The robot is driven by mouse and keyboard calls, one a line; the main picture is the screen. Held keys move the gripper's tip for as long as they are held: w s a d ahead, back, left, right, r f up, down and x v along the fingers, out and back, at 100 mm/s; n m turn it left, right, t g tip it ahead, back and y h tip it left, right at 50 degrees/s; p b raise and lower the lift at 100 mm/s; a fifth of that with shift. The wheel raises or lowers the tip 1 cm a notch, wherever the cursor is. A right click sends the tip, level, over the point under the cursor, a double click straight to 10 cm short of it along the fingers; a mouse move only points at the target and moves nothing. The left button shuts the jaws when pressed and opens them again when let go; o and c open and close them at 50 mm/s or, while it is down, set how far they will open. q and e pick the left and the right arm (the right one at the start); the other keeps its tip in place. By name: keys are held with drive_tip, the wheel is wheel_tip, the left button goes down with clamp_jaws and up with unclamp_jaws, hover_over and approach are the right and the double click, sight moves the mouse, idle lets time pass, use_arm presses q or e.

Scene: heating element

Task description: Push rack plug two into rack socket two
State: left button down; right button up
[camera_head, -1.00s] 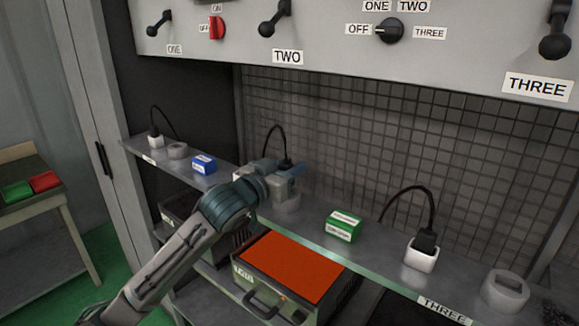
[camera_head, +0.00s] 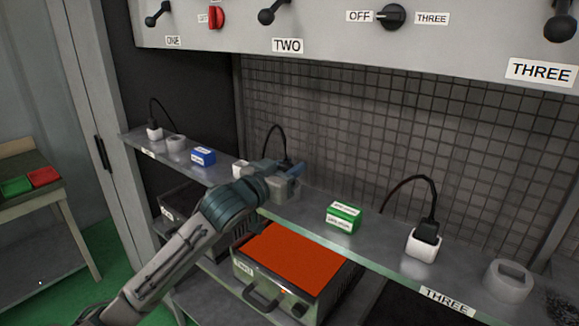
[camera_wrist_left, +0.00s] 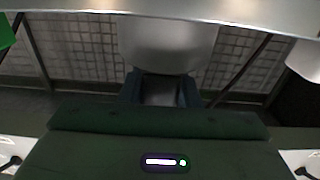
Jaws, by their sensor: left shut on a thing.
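My left gripper (camera_head: 290,178) is over the middle of the shelf, at station two. It is shut on rack plug two, a dark plug (camera_head: 286,163) whose black cable loops up behind it; the jaws mostly hide the plug. A grey round holder lies right by the jaws, mostly hidden in the head view. In the left wrist view the jaws (camera_wrist_left: 160,90) show beside this grey round holder (camera_wrist_left: 168,45). A white socket block (camera_head: 241,168) stands just left of the gripper, partly covered by the arm. Whether the plug touches either one, I cannot tell. My right gripper is not in view.
A green labelled block (camera_head: 343,217) stands right of the gripper, and a blue one (camera_head: 203,156) to the left. A plugged white socket (camera_head: 423,243) and an empty grey holder (camera_head: 508,281) are at right. An orange-topped heater (camera_head: 292,257) sits below the shelf.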

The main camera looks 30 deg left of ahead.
use_arm(q)
drive_tip(key=shift+f+b, duration=0.3)
drive_tip(key=shift+f, duration=0.3)
drive_tip(key=c, duration=1)
unclamp_jaws()
